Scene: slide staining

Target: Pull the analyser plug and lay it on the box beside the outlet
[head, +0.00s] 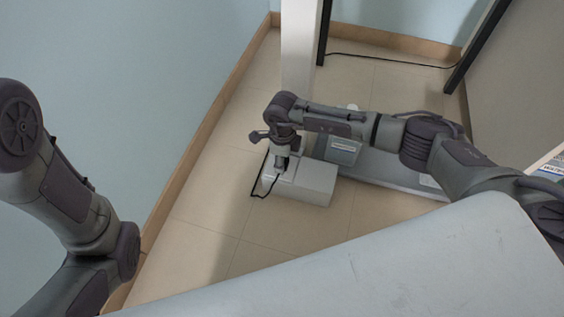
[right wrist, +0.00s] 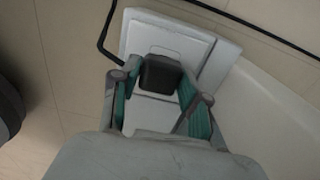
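The black analyser plug (right wrist: 161,73) is between the teal-padded fingers of my right gripper (right wrist: 160,80) in the right wrist view. The fingers appear to touch both its sides, so the gripper looks shut on it. In the head view my right gripper (head: 281,160) points down over a low white box (head: 316,183) on the floor. Under the plug is a white, square-framed outlet face (right wrist: 190,47), also part of the white shape. Whether the plug is seated or lifted cannot be told. Only my left arm shows; its gripper is out of view.
A black cable (head: 254,189) loops on the floor left of the box. A grey-white base (head: 385,172) with a grey container (head: 342,150) stands to the right. A white post (head: 299,50) rises behind. The tiled floor (head: 200,215) in front is clear; a pale worktop (head: 400,270) fills the foreground.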

